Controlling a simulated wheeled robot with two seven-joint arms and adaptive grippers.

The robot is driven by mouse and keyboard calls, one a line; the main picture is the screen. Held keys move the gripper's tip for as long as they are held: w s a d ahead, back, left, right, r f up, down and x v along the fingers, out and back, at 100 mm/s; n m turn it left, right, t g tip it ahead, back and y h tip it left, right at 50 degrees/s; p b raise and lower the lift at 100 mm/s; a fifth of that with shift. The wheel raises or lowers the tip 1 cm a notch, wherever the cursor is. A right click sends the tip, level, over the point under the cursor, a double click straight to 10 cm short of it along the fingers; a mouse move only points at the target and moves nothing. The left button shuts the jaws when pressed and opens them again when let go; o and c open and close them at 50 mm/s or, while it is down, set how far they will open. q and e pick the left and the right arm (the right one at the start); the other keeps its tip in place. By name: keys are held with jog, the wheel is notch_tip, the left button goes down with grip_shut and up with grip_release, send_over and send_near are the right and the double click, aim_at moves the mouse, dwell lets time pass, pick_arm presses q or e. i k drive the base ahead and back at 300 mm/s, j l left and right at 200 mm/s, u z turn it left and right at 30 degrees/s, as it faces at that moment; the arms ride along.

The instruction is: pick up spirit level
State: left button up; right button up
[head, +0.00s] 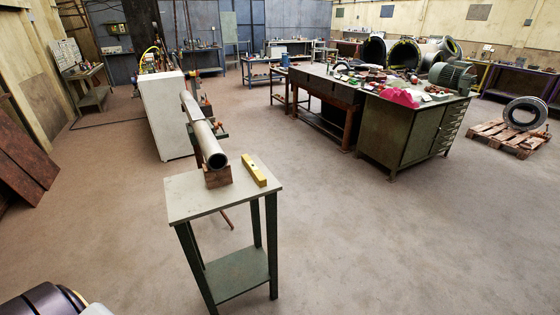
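The yellow spirit level (254,170) lies on the light top of a small green-legged table (192,206), near its right side. It is to the right of the wooden block under the pipe end and apart from it. Nothing covers it. Neither of my grippers shows in the head view. Only a rounded dark and white part, seemingly of my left arm, shows at the bottom left corner, well away from the level.
A long grey metal pipe (203,135) rests on the wooden block (217,176) and runs back past a white cabinet (163,115). A cluttered green workbench (405,132) stands at the right. A pallet (507,137) is farther right. The floor right of the small table is clear.

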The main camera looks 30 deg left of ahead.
aim_at(257, 175)
jog(key=i+z, duration=0.25)
jog(key=i, duration=0.2)
jog(key=i+z, duration=0.3)
jog(key=i, duration=0.15)
jog(key=i+z, duration=0.1)
jog(key=i, duration=0.65)
jog(key=i+u, duration=0.3)
jog(key=i+l+u, duration=0.15)
jog(key=u, duration=0.2)
jog(key=i+u, duration=0.2)
jog(key=u, duration=0.25)
jog(key=i+l+u, duration=0.15)
jog(key=u, duration=0.3)
jog(key=i+l+u, duration=0.15)
jog(key=u, duration=0.3)
jog(key=i+l+u, duration=0.15)
jog(key=u, duration=0.3)
jog(key=i+l+u, duration=0.1)
jog(key=u, duration=0.35)
jog(key=l+u, duration=0.3)
jog(key=u, duration=0.15)
jog(key=i+l+u, duration=0.15)
jog(key=l+u, duration=0.15)
jog(key=i+l+u, duration=0.15)
jog(key=l+u, duration=0.5)
jog(key=i+l, duration=0.05)
jog(key=l, duration=0.1)
